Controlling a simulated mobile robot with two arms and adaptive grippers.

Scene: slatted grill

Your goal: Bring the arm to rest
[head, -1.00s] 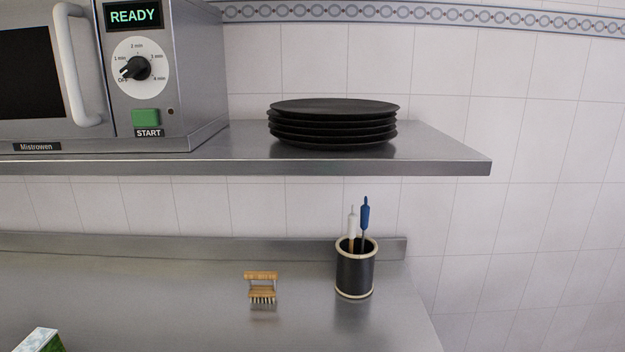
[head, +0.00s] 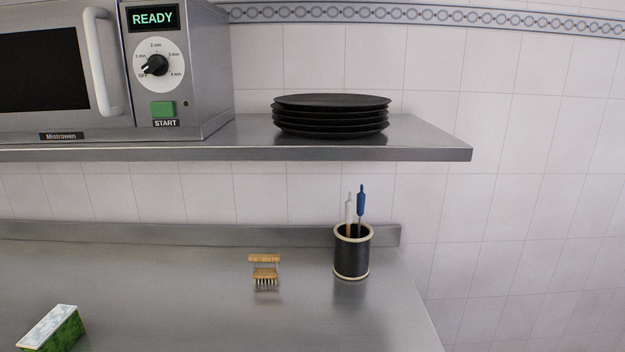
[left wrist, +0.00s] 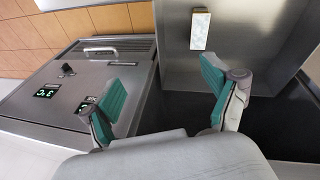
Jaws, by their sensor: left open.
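My left gripper (left wrist: 157,103) shows in the left wrist view with its two teal-padded fingers spread wide. It is open and nothing is between the fingers. Beyond it are a steel appliance front and a steel counter surface, both apart from the fingers. Neither of my arms shows in the head view. My right gripper is not in any view.
The steel counter (head: 200,300) holds a wooden brush (head: 265,268), a black holder (head: 352,254) with a white-handled and a blue-handled tool, and a green box (head: 52,330). The shelf (head: 420,140) above bears a microwave (head: 195,70) and black plates (head: 331,115). An appliance (left wrist: 75,85) has lit displays.

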